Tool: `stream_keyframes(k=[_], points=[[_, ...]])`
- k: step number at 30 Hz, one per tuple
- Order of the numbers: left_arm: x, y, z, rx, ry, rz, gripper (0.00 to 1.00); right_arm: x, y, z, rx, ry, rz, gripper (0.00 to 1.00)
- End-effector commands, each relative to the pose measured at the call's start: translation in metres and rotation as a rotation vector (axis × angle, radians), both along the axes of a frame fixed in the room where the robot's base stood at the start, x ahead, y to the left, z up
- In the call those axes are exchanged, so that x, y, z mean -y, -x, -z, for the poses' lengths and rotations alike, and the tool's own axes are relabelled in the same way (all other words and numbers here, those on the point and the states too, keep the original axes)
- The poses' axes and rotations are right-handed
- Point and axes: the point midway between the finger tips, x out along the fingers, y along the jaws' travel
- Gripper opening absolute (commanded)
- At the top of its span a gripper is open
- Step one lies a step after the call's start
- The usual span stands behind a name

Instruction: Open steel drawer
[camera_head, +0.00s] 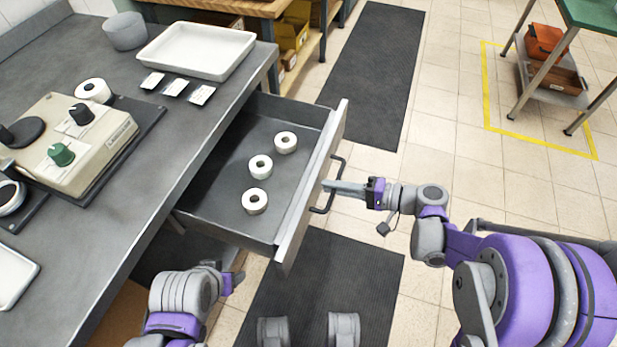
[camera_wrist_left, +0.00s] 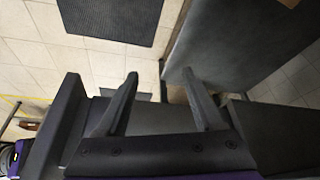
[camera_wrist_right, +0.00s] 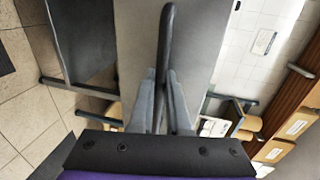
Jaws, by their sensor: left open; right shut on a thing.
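The steel drawer (camera_head: 292,222) is pulled out from under the grey workbench, with its inside in plain sight. Several white rings (camera_head: 260,166) lie on its dark floor. A dark bar handle (camera_head: 331,183) is fixed to the drawer front. My right gripper (camera_head: 328,185) is shut on the handle; in the right wrist view its fingers (camera_wrist_right: 161,100) close around the handle bar (camera_wrist_right: 166,45). My left gripper (camera_head: 236,280) is low beside the bench, below the drawer. In the left wrist view its two fingers (camera_wrist_left: 160,95) are apart with nothing between them.
The bench top (camera_head: 190,130) holds a white tray (camera_head: 197,50), small cards (camera_head: 174,87), a white roll (camera_head: 93,90) and a device with knobs (camera_head: 80,145). Dark mats (camera_head: 372,75) lie on the tiled floor. A green-topped table (camera_head: 590,14) stands at the far right.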

Motion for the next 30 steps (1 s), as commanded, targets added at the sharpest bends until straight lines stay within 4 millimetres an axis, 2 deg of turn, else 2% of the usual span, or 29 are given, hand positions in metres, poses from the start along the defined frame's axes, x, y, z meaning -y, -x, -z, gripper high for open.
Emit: stream_keyframes(k=[3,9,23,24,26,30], points=[[0.000,0.000,0.000,0.000,0.000,0.000,0.69,0.018,0.005,0.000,0.001,0.000,0.004,0.00],[0.000,0.000,0.000,0.000,0.000,0.000,0.69,0.034,0.012,-0.001,0.001,-0.001,0.002,0.00],[0.000,0.000,0.001,0.000,0.000,0.000,0.69,0.039,0.013,-0.001,0.001,-0.002,0.001,0.00],[0.000,0.000,0.001,0.000,0.000,0.000,0.69,0.039,0.013,-0.001,0.001,-0.002,0.001,0.16],[0.000,0.000,0.001,0.000,0.000,0.000,0.69,0.039,0.013,-0.001,0.001,-0.002,0.001,0.26],[0.000,0.000,0.001,0.000,0.000,0.000,0.69,0.038,0.013,0.000,0.001,-0.001,0.001,0.26]])
